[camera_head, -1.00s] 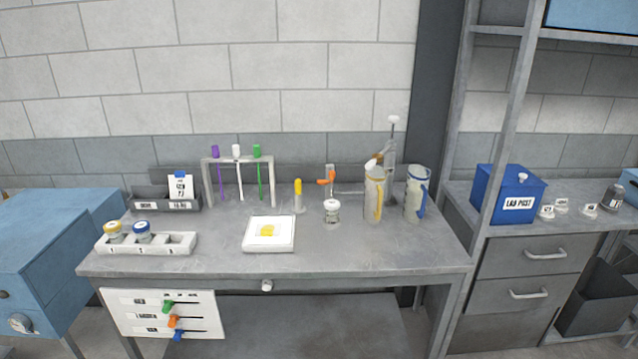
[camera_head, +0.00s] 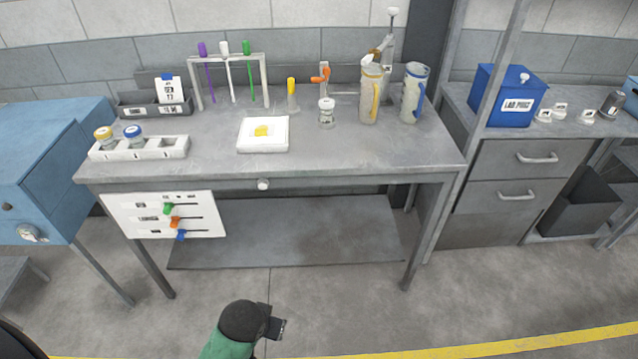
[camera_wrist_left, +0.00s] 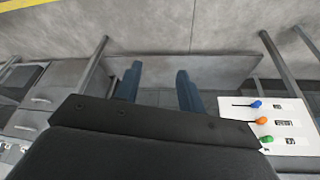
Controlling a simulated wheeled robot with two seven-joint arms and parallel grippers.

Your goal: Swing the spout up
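A jug with a yellow handle (camera_head: 369,98) stands at the right of the grey bench, with a small brownish tilted piece (camera_head: 376,54) above its rim. A jug with a blue handle (camera_head: 411,95) stands beside it. An upright grey pump-like stand with a white knob (camera_head: 391,28) is behind them. An orange-topped tap-like fitting (camera_head: 321,78) stands to their left. I cannot tell for sure which part is the spout. My left gripper (camera_head: 277,327) is low in front of the bench, far from these. Its fingers (camera_wrist_left: 158,84) are apart and empty. My right gripper is out of view.
The bench top (camera_head: 330,155) is clear at the front. A white slider panel (camera_head: 120,222) hangs below its left front, and a lower shelf (camera_head: 300,230) lies beneath. A tube rack (camera_head: 265,75) and a white tray with jars (camera_head: 165,148) stand at left.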

